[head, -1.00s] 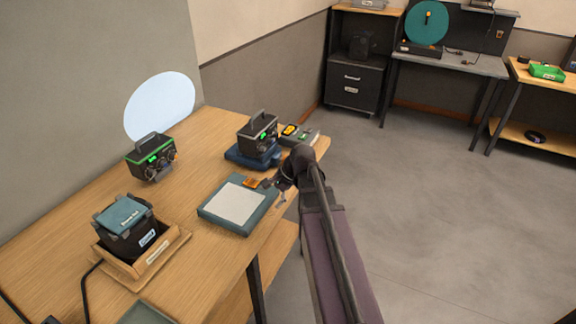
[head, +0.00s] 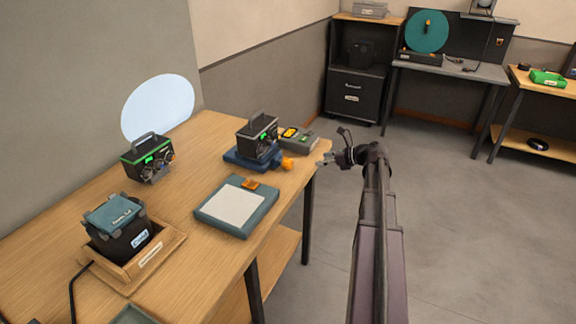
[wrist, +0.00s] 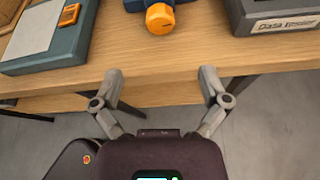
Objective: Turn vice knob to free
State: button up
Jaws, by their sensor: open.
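The vice is a blue base (head: 243,161) on the wooden bench, with a black and green box (head: 257,137) standing on it. Its orange knob (head: 286,163) points toward the bench's right edge. In the wrist view the orange knob (wrist: 160,18) is at top centre, on the blue vice body (wrist: 148,4). My gripper (head: 328,160) is just off the bench edge, to the right of the knob and apart from it. In the wrist view my gripper (wrist: 162,82) has its fingers spread wide, with nothing between them but the bench edge beyond.
A grey device (head: 302,143) sits behind the vice; its label shows in the wrist view (wrist: 285,22). A teal pad with a white sheet (head: 236,206) and orange clip lies in front. Another green-trimmed box (head: 147,158) and a wooden tray (head: 160,257) are left. Floor right of the bench is clear.

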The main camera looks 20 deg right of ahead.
aim_at(291, 163)
dwell(0.3)
jog(key=b+x, duration=0.4)
jog(key=x, duration=0.8)
jog(key=shift+d+f+b, duration=0.1)
jog(key=shift+f+b, duration=0.1)
jog(key=shift+b, duration=0.15)
jog(key=shift+x, duration=0.95)
jog(key=shift+r, duration=0.15)
jog(key=c, duration=1.1)
